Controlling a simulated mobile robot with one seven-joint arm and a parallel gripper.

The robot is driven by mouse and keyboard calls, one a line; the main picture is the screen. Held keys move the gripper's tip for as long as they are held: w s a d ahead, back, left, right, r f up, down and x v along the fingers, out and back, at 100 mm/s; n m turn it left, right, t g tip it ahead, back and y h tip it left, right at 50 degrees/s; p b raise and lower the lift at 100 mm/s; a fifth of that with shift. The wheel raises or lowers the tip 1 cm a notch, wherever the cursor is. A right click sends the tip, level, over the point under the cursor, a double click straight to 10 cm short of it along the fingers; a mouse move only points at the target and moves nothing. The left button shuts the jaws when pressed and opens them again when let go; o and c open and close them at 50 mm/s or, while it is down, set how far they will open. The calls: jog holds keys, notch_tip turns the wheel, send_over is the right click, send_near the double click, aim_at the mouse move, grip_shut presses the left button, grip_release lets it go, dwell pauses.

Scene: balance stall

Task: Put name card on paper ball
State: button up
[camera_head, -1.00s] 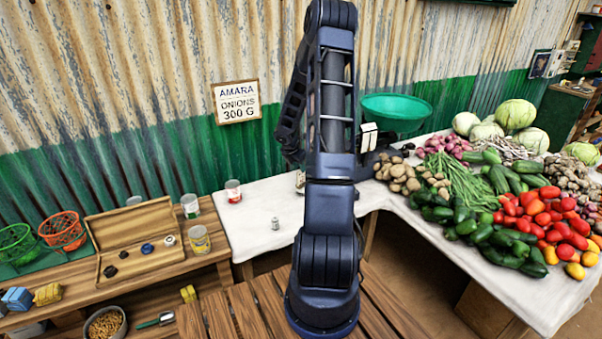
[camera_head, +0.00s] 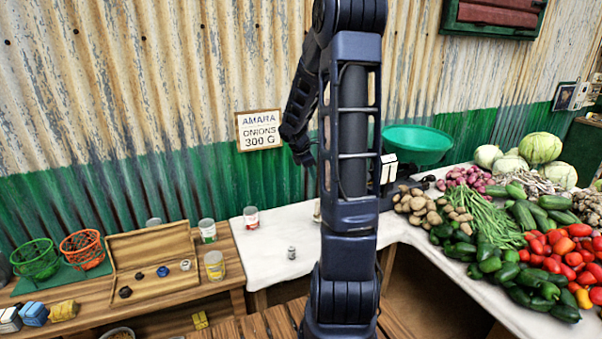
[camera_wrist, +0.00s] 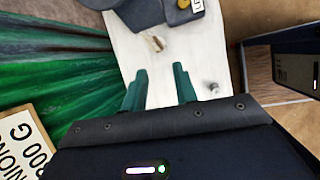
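I cannot make out a paper ball in either view. The only lettered card I see is a framed sign (camera_head: 260,130) reading "AMARA ONIONS 300 G" on the corrugated wall; I cannot tell whether it is the name card. Part of it shows at the left edge of the wrist view (camera_wrist: 22,143). My gripper (camera_wrist: 160,80) has its two green fingers apart with nothing between them, above the white tabletop.
The white-topped counter (camera_head: 275,235) bears a small metal weight (camera_head: 291,253) and a can (camera_head: 251,217). A scale with a green pan (camera_head: 417,144) stands behind heaped vegetables at the right. A wooden bench with an open box (camera_head: 150,250), cans and baskets is at the left.

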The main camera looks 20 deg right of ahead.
jog(key=s+a+r+m+t+y, duration=0.1)
jog(key=s+a+r+m, duration=0.4)
jog(key=s, duration=0.4)
jog(key=s+a+r+m+t+y, duration=0.1)
jog(key=s+a+r+m+y, duration=0.1)
jog(key=s+a+r+m, duration=0.4)
jog(key=s+a+r+m+y, duration=0.1)
jog(key=s+a+r+m, duration=0.4)
jog(key=s, duration=0.9)
jog(key=shift+s+a+r+m+t+y, duration=0.15)
jog(key=shift+s+a+m+t+y, duration=0.1)
jog(key=shift+a+m+t+y, duration=0.2)
